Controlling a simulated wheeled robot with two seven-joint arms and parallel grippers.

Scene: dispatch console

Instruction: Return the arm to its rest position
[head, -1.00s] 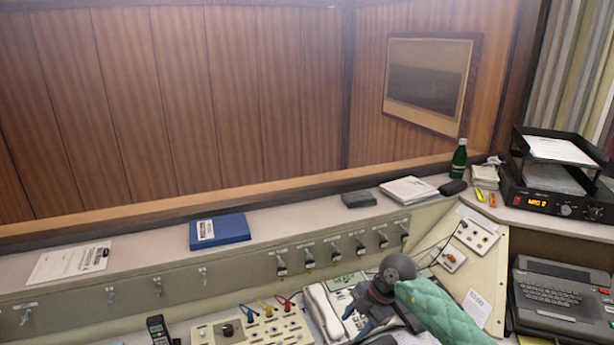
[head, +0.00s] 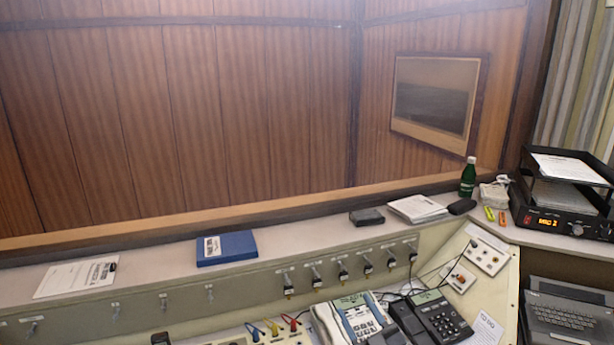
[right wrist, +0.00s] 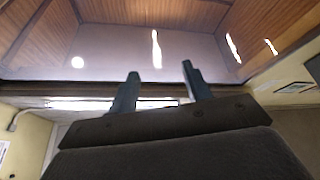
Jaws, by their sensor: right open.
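My right gripper (right wrist: 160,86) shows in the right wrist view with its two dark fingers apart and nothing between them. Beyond the fingers is a blurred view of wood panelling and a pale surface with bright glare. In the head view only a small dark part, likely of the right gripper (head: 386,338), shows at the bottom edge in front of the phones. The rest of the right arm is below that picture. My left gripper is in neither view.
A white-and-blue phone (head: 357,320) and a black phone (head: 437,318) sit on the console. A row of switches lines the panel behind. A grey keyboard unit (head: 568,312) is at right.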

